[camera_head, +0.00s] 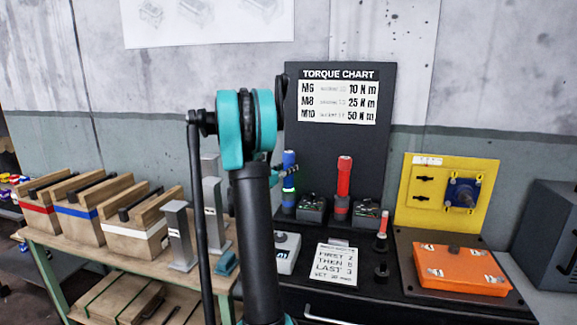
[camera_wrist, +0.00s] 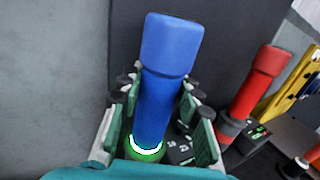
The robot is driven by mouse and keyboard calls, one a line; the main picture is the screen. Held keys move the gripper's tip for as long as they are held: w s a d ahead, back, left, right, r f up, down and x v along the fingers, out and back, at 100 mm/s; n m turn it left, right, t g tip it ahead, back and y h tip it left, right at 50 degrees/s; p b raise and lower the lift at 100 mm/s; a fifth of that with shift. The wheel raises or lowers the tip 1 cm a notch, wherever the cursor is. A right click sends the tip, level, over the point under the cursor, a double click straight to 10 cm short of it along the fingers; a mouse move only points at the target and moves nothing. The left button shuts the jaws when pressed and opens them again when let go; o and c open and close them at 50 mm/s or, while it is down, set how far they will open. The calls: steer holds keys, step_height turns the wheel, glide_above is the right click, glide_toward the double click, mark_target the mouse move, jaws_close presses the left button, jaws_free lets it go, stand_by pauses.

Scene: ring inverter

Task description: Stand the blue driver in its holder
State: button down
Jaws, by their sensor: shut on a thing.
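The blue driver (camera_head: 290,168) is upright at the back of the dark bench, left of the red driver (camera_head: 344,178). A lit green and white ring shows on its lower part. In the wrist view the blue driver (camera_wrist: 165,85) rises between the fingers of my gripper (camera_wrist: 158,105), which is shut on it. Its foot is at a dark holder beside a small dark control box (camera_head: 312,208). My arm and fingers partly hide the lower end, so I cannot tell how deep it sits. The red driver (camera_wrist: 255,85) stands upright in its own holder.
A torque chart board (camera_head: 340,85) stands behind the drivers. A yellow panel (camera_head: 450,190) and an orange case (camera_head: 462,270) are to the right. A small red-topped piece (camera_head: 381,228) and a sign (camera_head: 336,265) are in front. Wooden boxes (camera_head: 130,225) stand left.

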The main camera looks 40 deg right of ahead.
steer(key=shift+f, duration=0.2)
stand_by(0.6)
steer(key=c, duration=1)
jaws_free()
steer(key=s+a+f+m+t+y, duration=0.1)
steer(key=s+a+f+m+y, duration=0.5)
steer(key=a, duration=0.8)
steer(key=s+a+f+m+t+y, duration=0.1)
steer(key=s+a+f+m+y, duration=0.5)
steer(key=a, duration=0.8)
steer(key=s+a+f+m+t+y, duration=0.1)
steer(key=s+a+f+m+y, duration=0.55)
steer(key=a, duration=0.85)
steer(key=s+f+g, duration=0.1)
steer(key=s, duration=0.2)
steer(key=s+f+m+g, duration=0.1)
steer(key=s+f, duration=0.1)
steer(key=s, duration=0.1)
steer(key=s+f+m+g+h, duration=0.1)
steer(key=s, duration=0.2)
steer(key=shift+s+a+f, duration=0.15)
steer(key=shift+s+f, duration=0.1)
steer(key=shift+s, duration=0.1)
